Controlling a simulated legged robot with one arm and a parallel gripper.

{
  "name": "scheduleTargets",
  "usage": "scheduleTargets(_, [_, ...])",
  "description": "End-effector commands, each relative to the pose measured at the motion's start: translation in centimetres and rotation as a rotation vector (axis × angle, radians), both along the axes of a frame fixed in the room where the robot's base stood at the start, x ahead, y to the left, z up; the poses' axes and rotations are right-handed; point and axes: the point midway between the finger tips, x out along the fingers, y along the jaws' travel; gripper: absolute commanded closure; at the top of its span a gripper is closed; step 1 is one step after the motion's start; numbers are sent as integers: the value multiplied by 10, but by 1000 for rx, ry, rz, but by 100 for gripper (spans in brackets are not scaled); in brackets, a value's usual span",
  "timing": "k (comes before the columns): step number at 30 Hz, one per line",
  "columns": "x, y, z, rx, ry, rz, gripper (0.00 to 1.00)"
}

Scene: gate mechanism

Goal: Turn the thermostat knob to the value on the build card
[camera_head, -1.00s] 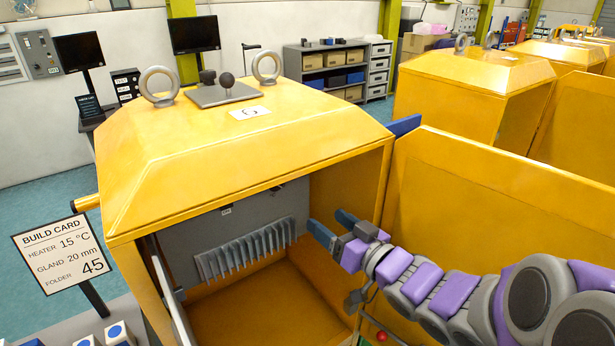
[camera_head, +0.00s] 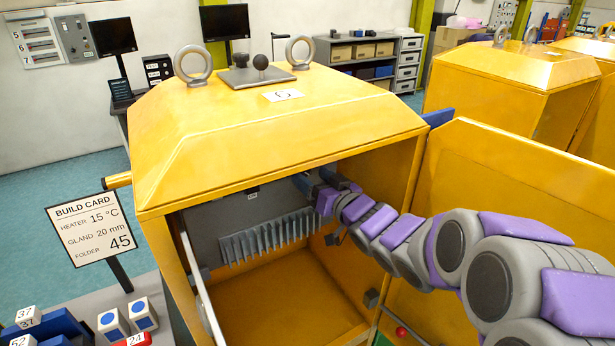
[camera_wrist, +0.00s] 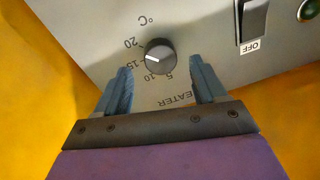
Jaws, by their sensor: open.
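The thermostat knob (camera_wrist: 160,56) is a dark round dial on a grey panel in the wrist view. Its white pointer line is on its left side, near the 15 and 20 marks; I cannot read the exact value. The scale appears upside down, with "HEATER" partly hidden by a finger. My gripper (camera_wrist: 159,72) is open, its fingers apart on either side below the knob, not visibly gripping it. In the head view my gripper (camera_head: 313,186) is inside the yellow cabinet, partly under the roof edge. The build card (camera_head: 92,229) reads heater 15 °C, gland 20 mm, folder 45.
A switch marked OFF (camera_wrist: 252,20) and a green lamp (camera_wrist: 309,10) are right of the knob. The yellow cabinet (camera_head: 270,125) has an open door (camera_head: 500,190) beside my arm. A ribbed grey heater (camera_head: 268,236) is inside. Numbered blocks lie at lower left.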

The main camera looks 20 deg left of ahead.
Motion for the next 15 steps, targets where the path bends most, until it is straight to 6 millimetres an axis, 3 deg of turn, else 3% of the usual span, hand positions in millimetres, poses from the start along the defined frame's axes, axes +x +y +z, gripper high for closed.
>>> scheduleTargets(6, [14,19,-2,-1,0,1,29])
scheduleTargets(15, [18,23,0,0,1,0,29])
